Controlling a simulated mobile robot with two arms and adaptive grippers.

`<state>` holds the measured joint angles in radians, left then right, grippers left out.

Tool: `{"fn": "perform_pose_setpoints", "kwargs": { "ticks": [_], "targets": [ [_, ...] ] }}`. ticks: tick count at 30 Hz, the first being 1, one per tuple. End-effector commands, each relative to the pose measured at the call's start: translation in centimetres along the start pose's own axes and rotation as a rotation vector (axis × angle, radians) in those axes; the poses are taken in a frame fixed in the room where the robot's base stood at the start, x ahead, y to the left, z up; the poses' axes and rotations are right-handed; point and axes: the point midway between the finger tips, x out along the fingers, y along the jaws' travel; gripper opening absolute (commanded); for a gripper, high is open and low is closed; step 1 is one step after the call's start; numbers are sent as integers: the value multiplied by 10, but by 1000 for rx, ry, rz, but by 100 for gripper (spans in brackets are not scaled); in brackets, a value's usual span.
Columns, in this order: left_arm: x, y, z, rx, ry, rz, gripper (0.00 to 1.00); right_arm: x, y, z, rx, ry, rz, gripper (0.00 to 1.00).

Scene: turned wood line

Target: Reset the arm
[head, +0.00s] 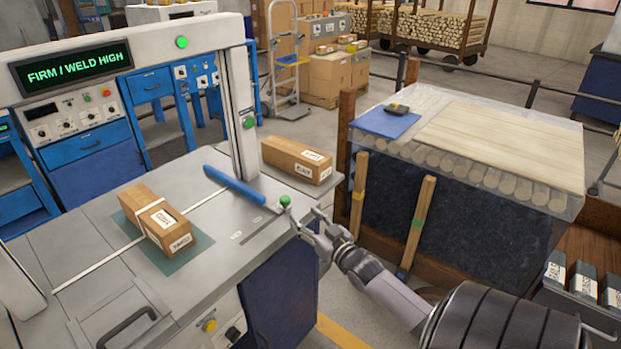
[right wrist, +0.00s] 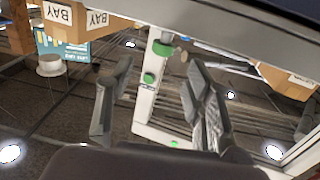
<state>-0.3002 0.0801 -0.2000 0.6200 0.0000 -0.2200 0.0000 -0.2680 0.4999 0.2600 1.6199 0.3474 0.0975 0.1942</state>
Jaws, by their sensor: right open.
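My right gripper (head: 308,224) is open at the right front edge of the grey machine table (head: 215,262). Its fingers are just below and right of a green knob (head: 285,201) on a short stem; I cannot tell whether they touch it. A blue bar (head: 235,186) lies slanted on the table behind the green knob. My left gripper is not in view.
Another box (head: 295,155) stands behind the blue bar.

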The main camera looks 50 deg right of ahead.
Motion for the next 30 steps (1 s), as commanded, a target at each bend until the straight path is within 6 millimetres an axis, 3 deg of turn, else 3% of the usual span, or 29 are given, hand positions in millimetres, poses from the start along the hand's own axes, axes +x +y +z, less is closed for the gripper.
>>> {"fn": "perform_pose_setpoints", "kwargs": {
  "ticks": [6,23,26,29,30],
  "targets": [
    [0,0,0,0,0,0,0,-14,0,-1,0,2,1,47],
    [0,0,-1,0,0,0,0,-14,0,0,0,0,1,47],
    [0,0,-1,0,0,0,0,-16,0,12,0,-24,5,47],
    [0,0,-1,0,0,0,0,-23,-1,52,-4,-101,17,47],
    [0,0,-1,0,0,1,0,-29,-3,74,-7,-146,23,47]
  ]
}}
